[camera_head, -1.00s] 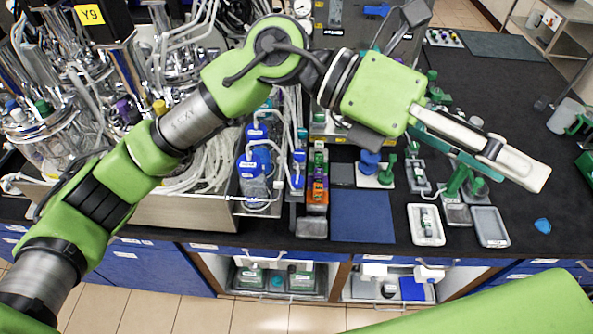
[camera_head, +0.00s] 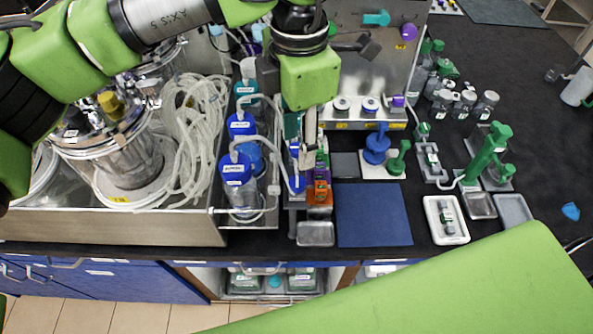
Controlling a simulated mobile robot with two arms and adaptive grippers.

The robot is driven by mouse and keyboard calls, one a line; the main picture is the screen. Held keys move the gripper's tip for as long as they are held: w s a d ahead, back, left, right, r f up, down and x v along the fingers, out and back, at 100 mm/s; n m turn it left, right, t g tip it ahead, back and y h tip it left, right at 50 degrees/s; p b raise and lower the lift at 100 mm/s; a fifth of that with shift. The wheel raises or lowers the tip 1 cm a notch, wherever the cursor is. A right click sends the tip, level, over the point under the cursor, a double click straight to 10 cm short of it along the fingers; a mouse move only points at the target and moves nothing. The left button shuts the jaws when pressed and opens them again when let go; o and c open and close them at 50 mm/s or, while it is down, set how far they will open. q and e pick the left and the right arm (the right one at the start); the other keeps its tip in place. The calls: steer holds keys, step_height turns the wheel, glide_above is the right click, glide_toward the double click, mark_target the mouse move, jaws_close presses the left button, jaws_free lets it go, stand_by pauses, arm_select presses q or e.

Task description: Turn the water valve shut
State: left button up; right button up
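No part is clearly marked as the water valve, so I cannot tell which one it is. A steel panel (camera_head: 362,68) at the top centre carries a teal knob (camera_head: 377,18), a purple knob (camera_head: 408,32) and small round fittings (camera_head: 371,104) along its lower edge. My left gripper (camera_head: 308,150) points down just left of this panel, over a narrow row of small coloured parts (camera_head: 320,192). Its fingers are seen nearly edge-on, so their gap is unclear. It hides part of the row. My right gripper is not in view.
Blue-capped bottles (camera_head: 238,170) and coiled white tubing (camera_head: 190,135) stand close left of the gripper. A blue pedestal piece (camera_head: 377,145) and green stands (camera_head: 486,150) are to the right. A blue mat (camera_head: 372,214) lies bare at the front.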

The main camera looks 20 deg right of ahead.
mark_target(297, 181)
arm_select(q)
steer(key=f, duration=0.2)
steer(key=f+p, duration=0.1)
steer(key=f, duration=0.1)
steer(key=f+p, duration=0.1)
steer(key=f, duration=0.1)
steer(key=shift+w, duration=0.3)
step_height(297, 181, down, 4)
steer(key=shift+r+p, duration=0.1)
steer(key=shift+p, duration=0.6)
steer(key=shift+f, duration=0.65)
steer(key=shift+w, duration=0.1)
steer(key=c, duration=0.4)
jaws_close()
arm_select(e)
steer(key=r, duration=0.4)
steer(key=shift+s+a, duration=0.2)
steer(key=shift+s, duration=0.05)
